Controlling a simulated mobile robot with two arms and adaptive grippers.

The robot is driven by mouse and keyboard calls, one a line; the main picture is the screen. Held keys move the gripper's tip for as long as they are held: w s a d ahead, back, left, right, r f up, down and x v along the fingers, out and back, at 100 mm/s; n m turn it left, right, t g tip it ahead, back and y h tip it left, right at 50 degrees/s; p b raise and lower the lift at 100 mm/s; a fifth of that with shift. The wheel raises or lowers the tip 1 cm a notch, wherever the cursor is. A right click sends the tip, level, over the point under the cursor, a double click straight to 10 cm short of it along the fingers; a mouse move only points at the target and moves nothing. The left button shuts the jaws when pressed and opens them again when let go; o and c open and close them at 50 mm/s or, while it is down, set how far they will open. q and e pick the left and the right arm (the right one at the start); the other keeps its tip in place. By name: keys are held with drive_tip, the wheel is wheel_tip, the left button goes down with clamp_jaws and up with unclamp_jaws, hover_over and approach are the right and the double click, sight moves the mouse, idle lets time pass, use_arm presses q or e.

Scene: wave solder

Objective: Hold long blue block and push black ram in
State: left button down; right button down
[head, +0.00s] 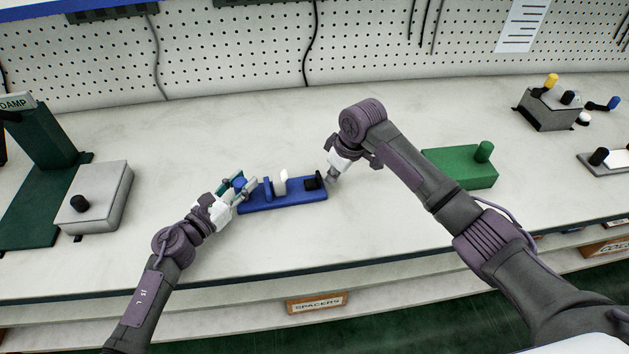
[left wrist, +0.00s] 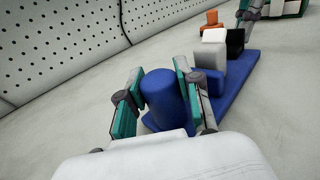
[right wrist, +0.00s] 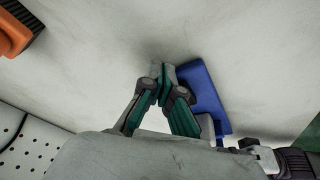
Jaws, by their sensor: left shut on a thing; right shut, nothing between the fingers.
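The long blue block (head: 290,202) lies flat on the bench, with a blue upright plate and a white piece (head: 281,182) on top. The black ram (head: 313,182) sits at its right end; it also shows in the left wrist view (left wrist: 235,40). My left gripper (head: 241,184) is shut on the round blue post (left wrist: 166,97) at the block's left end. My right gripper (head: 332,178) is shut and empty just right of the ram. In the right wrist view its fingertips are beside the end of the blue block (right wrist: 204,92); whether they touch the ram is unclear.
A grey box with a black knob (head: 98,199) stands at the left by a dark green stand (head: 45,165). A green block (head: 462,167) lies at the right, a grey box (head: 548,108) behind it. The bench in front of the blue block is clear.

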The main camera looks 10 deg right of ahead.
sight(313, 181)
use_arm(q)
drive_tip(key=shift+f, duration=0.1)
use_arm(e)
drive_tip(key=shift+a, duration=0.1)
idle(0.3)
use_arm(q)
drive_tip(key=shift+s+d, duration=0.1)
use_arm(e)
drive_tip(key=shift+s+a, duration=0.2)
drive_tip(key=shift+a, duration=2.7)
drive_tip(key=shift+d, duration=0.65)
drive_tip(key=shift+r, duration=3.5)
use_arm(q)
drive_tip(key=c, duration=0.7)
unclamp_jaws()
use_arm(e)
drive_tip(key=shift+w+d, duration=0.1)
use_arm(q)
drive_tip(key=v, duration=1.2)
